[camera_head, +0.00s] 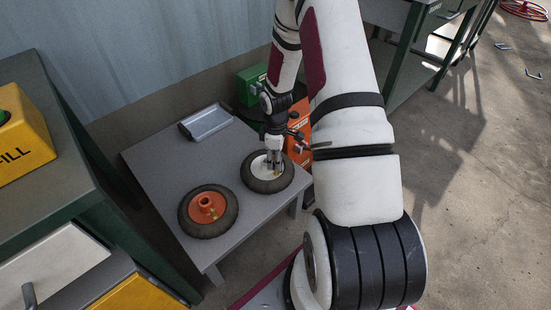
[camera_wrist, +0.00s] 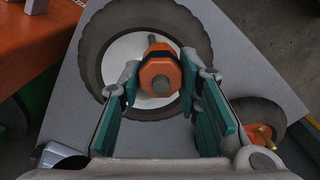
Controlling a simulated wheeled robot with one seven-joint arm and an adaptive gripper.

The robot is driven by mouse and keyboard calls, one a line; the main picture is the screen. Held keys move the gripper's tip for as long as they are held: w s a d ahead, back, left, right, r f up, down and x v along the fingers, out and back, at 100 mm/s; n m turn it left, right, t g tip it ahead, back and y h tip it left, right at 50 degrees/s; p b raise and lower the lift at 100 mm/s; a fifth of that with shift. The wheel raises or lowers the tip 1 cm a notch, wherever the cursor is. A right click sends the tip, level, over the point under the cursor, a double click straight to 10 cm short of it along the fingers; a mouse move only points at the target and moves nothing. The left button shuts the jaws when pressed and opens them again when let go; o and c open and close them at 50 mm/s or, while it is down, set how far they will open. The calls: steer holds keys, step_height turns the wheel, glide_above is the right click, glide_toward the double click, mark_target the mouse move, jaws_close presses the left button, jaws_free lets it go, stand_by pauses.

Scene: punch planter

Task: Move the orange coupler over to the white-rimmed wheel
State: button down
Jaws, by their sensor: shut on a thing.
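The orange coupler (camera_wrist: 160,73) is a faceted orange piece with a grey pin through its middle. It sits between the fingertips of my gripper (camera_wrist: 160,80), which is shut on it. The white-rimmed wheel (camera_wrist: 122,72) lies flat on the grey table, and in the wrist view the coupler shows over its white centre. In the head view my gripper (camera_head: 273,160) points down at the white-rimmed wheel (camera_head: 257,170). The coupler is not clearly visible there, and I cannot tell whether it touches the wheel.
A second wheel with an orange hub (camera_head: 207,207) lies nearer on the table (camera_head: 160,155). A grey metal tray (camera_head: 206,122) lies at the table's back. Orange (camera_head: 301,125) and green (camera_head: 250,82) boxes stand behind it. A green-framed bench with a yellow box (camera_head: 25,140) is at left.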

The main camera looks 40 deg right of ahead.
steer(key=c, duration=1.1)
jaws_free()
steer(key=shift+r, duration=0.15)
